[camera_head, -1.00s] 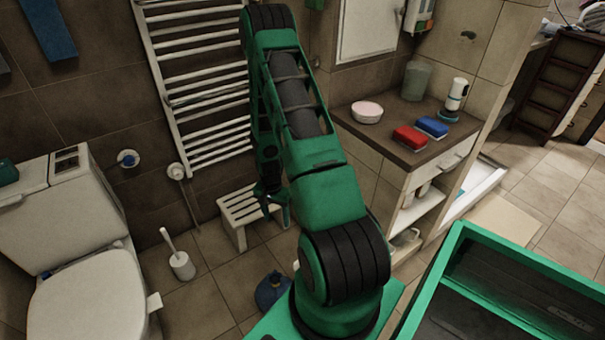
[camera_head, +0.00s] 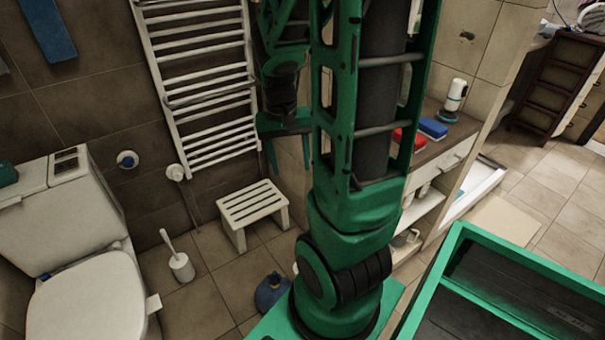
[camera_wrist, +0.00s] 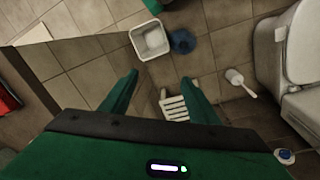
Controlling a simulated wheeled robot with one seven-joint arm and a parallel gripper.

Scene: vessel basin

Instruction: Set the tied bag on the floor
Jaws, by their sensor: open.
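The tied bag (camera_head: 271,291) is a dark blue, rounded bundle with a narrow top. It rests on the tiled floor beside my base, apart from my gripper. In the wrist view the blue bag (camera_wrist: 183,41) sits on the floor right beside a white open bin (camera_wrist: 151,40). The bin is hidden in the head view.
A low white stool (camera_head: 253,206) stands by the wall, also below my fingers in the wrist view (camera_wrist: 174,107). A toilet brush (camera_head: 180,263) and a toilet (camera_head: 88,290) are at left. A counter with a red block (camera_head: 409,140) and a blue block (camera_head: 433,128) is at right.

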